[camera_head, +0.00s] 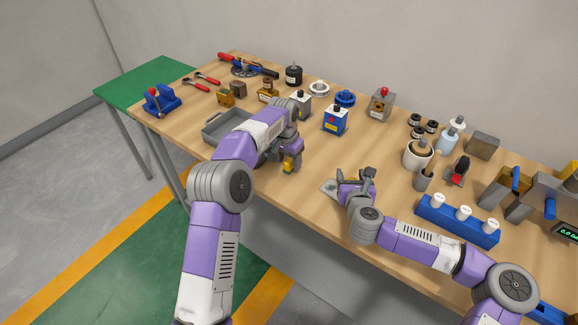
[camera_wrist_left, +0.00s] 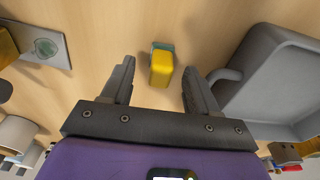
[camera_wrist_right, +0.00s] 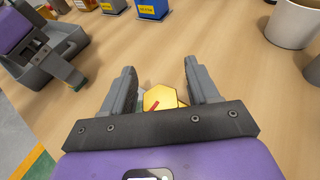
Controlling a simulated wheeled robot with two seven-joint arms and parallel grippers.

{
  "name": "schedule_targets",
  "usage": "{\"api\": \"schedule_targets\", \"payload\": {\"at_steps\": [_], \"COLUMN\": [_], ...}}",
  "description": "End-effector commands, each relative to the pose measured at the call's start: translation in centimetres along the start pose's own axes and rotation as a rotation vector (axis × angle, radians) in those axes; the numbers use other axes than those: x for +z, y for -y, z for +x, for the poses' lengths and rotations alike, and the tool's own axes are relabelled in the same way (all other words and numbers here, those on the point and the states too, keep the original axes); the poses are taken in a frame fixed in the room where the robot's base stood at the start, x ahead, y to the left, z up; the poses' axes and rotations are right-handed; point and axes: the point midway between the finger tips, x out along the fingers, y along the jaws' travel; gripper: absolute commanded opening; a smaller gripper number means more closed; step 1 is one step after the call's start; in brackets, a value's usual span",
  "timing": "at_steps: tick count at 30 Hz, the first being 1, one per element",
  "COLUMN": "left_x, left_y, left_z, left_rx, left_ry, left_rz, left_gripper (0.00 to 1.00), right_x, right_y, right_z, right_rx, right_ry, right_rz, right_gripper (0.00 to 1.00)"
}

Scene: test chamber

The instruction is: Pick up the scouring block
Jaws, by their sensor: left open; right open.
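The scouring block is yellow with a green face. In the left wrist view, the scouring block (camera_wrist_left: 161,68) appears between the open fingertips of my left gripper (camera_wrist_left: 158,66), with a gap on each side. In the head view, the scouring block (camera_head: 288,166) shows low at my left gripper (camera_head: 287,153), partly hidden by it. I cannot tell how far the fingertips are above the wood. My right gripper (camera_head: 357,177) is open over the table further right. In the right wrist view, a golden piece with a red mark (camera_wrist_right: 160,98) shows between its fingers.
A grey tray (camera_head: 213,131) stands left of my left gripper; its wall (camera_wrist_left: 232,75) is close to one finger. A flat plate with a green disc (camera_head: 329,187) lies by my right gripper. Bottles, tools and a blue rack (camera_head: 455,222) stand around. Bare wood lies between the grippers.

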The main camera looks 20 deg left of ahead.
Motion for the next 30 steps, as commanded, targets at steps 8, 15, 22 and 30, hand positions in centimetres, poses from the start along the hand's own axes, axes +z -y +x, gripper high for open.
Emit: {"api": "schedule_targets", "payload": {"at_steps": [8, 15, 22, 30], "left_x": [0.0, 0.0, 0.0, 0.0], "left_y": [0.0, 0.1, 0.1, 0.1], "left_z": [2.2, 2.1, 2.1, 2.0], "left_rx": [-0.001, -0.001, -0.001, -0.001], "left_ry": [0.0, -0.001, -0.001, -0.001], "left_rz": [0.0, 0.0, 0.0, 0.0], "left_gripper": [0.6, 0.46, 0.11, 0.0], "right_x": [0.0, 0.0, 0.0, 0.0], "right_y": [0.0, 0.0, 0.0, 0.0], "right_z": [0.0, 0.0, 0.0, 0.0], "right_rx": [0.0, 0.0, 0.0, 0.0], "right_ry": [0.0, 0.0, 0.0, 0.0], "right_rz": [0.0, 0.0, 0.0, 0.0], "right_gripper": [0.6, 0.6, 0.6, 0.6]}}
